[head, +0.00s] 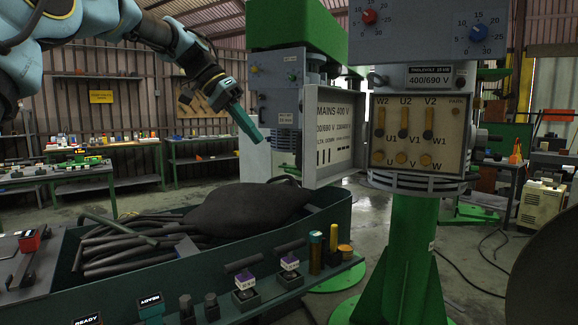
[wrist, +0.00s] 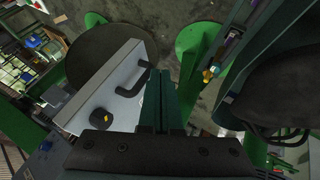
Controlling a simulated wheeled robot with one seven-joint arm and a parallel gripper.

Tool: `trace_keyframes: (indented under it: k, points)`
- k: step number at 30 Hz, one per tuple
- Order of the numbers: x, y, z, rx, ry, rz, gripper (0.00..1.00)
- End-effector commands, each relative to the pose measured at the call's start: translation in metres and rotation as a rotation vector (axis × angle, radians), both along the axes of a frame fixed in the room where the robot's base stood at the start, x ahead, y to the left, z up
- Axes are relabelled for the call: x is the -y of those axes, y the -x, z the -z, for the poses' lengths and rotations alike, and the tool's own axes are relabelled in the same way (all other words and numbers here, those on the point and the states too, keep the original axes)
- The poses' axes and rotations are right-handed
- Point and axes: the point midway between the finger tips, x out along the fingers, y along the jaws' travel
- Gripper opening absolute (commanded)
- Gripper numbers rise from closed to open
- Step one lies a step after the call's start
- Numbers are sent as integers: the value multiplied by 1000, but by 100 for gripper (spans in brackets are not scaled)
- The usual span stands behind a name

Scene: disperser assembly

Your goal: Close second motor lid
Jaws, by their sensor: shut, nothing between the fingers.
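The near motor's terminal box (head: 418,135) faces me with its terminals exposed. Its lid (head: 331,150) stands open, swung out to the left, and its inner side carries a "MAINS 400 V" label. In the wrist view the lid (wrist: 122,105) shows a plain grey face with a black handle (wrist: 136,79) and a round black knob (wrist: 100,118). My gripper (head: 258,138) is shut and empty, left of the lid in the head view. In the wrist view the green fingertips (wrist: 160,72) are together, just right of the handle; whether they touch it I cannot tell.
Another motor with a grey box (head: 284,105) stands behind the lid. A green bin (head: 330,218) with hoses and a dark sack lies below my gripper. Small tools stand along its front shelf. A green pedestal (head: 408,255) carries the near motor. Workbenches line the back.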

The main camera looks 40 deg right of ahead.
Motion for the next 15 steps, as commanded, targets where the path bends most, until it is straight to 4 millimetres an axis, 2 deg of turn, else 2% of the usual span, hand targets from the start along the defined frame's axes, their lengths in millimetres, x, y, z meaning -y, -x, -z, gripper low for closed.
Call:
trace_keyframes:
  k: [12, 14, 15]
  points:
    - [36, 32, 64, -4, -7, -2, 0]
    - [41, 36, 72, -3, -7, -3, 0]
    - [43, 42, 70, 0, -5, -3, 0]
